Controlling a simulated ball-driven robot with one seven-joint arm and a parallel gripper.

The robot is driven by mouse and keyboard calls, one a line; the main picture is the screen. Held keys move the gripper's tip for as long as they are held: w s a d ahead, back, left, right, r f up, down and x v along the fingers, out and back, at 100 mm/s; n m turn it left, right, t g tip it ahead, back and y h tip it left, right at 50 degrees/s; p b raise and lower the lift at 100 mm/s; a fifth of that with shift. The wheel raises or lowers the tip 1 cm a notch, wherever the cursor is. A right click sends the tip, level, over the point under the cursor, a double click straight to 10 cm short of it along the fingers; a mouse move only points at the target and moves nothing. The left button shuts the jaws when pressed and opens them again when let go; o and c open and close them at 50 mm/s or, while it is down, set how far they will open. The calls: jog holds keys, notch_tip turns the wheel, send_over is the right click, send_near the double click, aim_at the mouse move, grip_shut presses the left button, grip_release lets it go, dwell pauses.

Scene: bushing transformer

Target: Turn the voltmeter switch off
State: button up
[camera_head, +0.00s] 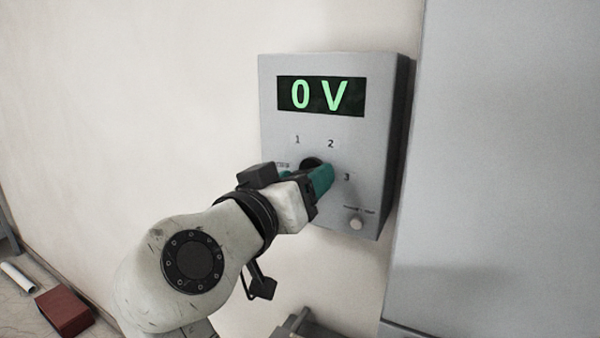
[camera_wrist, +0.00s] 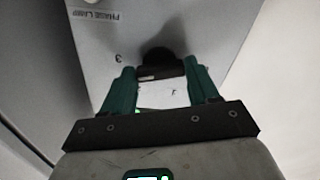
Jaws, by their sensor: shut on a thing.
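The voltmeter (camera_head: 285,118) is a grey box on the wall, and its display (camera_head: 320,96) reads "0 V" in green. Its switch is a dark round knob (camera_head: 311,162) on the lower front, with the numbers 1, 2 and 3 around it. My gripper (camera_head: 314,176) is at the knob, its green fingers covering much of it. In the wrist view the fingers stand either side of the dark knob (camera_wrist: 158,60), and my gripper (camera_wrist: 160,75) is shut on it. The knob's exact pointing direction is hidden.
A large grey cabinet (camera_head: 500,150) stands close on the right. A red-brown block (camera_head: 64,311) and a white cylinder (camera_head: 17,277) lie on the floor at lower left.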

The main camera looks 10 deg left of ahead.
jog(key=shift+a+f+n+p, duration=0.1)
jog(key=shift+n+p, duration=4.4)
jog(key=shift+n, duration=11.5)
jog(key=o, duration=1.1)
jog(key=shift+c, duration=0.2)
jog(key=b+v, duration=0.2)
jog(key=v, duration=0.8)
jog(key=shift+s, duration=0.4)
